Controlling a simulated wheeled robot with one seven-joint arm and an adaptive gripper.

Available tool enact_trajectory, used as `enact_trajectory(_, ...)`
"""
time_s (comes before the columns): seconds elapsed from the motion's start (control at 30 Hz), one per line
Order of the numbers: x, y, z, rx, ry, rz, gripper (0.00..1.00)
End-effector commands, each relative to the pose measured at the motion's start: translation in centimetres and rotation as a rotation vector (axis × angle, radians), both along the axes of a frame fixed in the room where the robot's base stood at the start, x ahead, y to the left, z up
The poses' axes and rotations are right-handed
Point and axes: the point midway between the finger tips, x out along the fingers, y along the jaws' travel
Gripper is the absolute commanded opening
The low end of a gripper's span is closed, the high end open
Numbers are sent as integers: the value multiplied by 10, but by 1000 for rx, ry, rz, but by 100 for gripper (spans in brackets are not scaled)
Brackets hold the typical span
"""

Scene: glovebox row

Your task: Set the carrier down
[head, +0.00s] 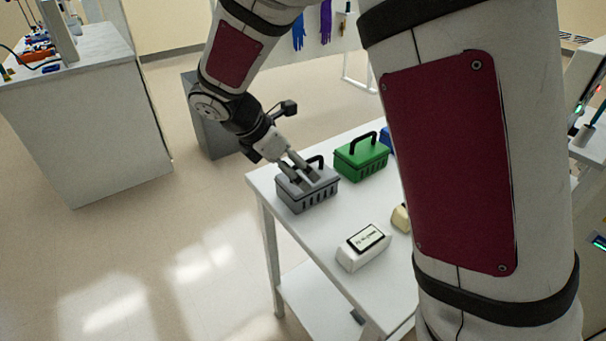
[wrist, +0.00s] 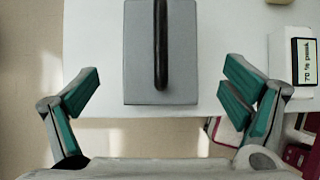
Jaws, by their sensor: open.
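The grey carrier (head: 308,192) stands upright on the near left corner of the white table (head: 345,212) in the head view. Its dark handle is raised and partly hidden by my gripper. My gripper (head: 303,177) is just above the carrier in the head view. In the wrist view the carrier (wrist: 143,60) lies beyond my gripper (wrist: 162,95), its lid flat and its black handle (wrist: 160,45) centred between the spread fingers. The fingers are open and nothing is held. Whether a finger touches the carrier cannot be told.
A green carrier (head: 361,158) stands behind to the right, with a blue one (head: 386,138) partly hidden by my arm. A white box with a dark-framed label (head: 364,246) and a yellowish block (head: 401,218) are on the table. The table's left edge is close to the grey carrier.

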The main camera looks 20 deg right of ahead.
Motion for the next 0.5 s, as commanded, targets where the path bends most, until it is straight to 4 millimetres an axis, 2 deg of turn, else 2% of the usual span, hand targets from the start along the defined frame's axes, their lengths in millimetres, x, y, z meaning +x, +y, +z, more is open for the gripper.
enact_trajectory(0.1,-3,12,20,2,-3,1,93)
enact_trajectory(0.2,-6,19,30,0,0,1,93)
enact_trajectory(0.5,-8,25,41,1,0,-2,93)
